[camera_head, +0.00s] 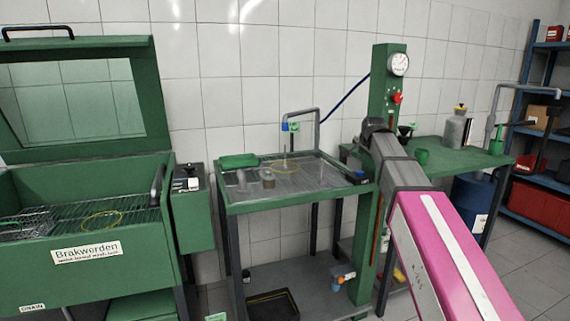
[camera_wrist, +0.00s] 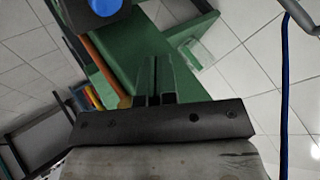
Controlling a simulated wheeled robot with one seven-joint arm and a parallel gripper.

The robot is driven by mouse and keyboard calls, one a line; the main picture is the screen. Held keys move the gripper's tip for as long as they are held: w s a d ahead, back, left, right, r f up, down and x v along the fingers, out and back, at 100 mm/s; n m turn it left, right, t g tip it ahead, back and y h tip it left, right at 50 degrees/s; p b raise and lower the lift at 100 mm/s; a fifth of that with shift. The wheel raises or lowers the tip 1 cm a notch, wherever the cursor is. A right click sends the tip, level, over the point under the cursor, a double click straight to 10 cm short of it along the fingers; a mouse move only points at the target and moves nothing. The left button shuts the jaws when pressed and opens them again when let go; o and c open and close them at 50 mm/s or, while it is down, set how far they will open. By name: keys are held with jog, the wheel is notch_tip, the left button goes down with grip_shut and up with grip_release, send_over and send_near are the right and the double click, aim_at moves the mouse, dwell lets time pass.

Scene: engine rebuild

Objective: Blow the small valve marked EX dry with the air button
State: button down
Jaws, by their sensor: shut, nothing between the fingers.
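My gripper (camera_wrist: 155,70) is shut and empty in the wrist view, in front of green metalwork. In the head view my gripper (camera_head: 374,126) is up beside the green column, partly hidden by my own arm. A blue button on a black box (camera_head: 361,176) is at the right corner of the green grated table (camera_head: 222,207); it also shows at the top of the wrist view, the blue button (camera_wrist: 103,5), apart from my fingers. A bent grey pipe with a blue-and-green nozzle (camera_head: 290,126) stands over the grate. A thin upright piece (camera_head: 285,158) below it may be the valve; no EX mark is readable.
A red button (camera_head: 397,98) and a gauge (camera_head: 399,64) are on the column. A green washing cabinet (camera_head: 85,255) stands open at left. A small cylinder (camera_head: 268,179) is on the grate. A blue hose (camera_wrist: 285,100) hangs at right in the wrist view.

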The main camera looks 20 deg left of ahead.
aim_at(361, 172)
notch_tip(361, 172, up, 4)
jog(key=shift+f, duration=0.1)
dwell(0.4)
jog(key=shift+f, duration=0.1)
jog(key=shift+f, duration=4.3)
jog(key=shift+f, duration=0.45)
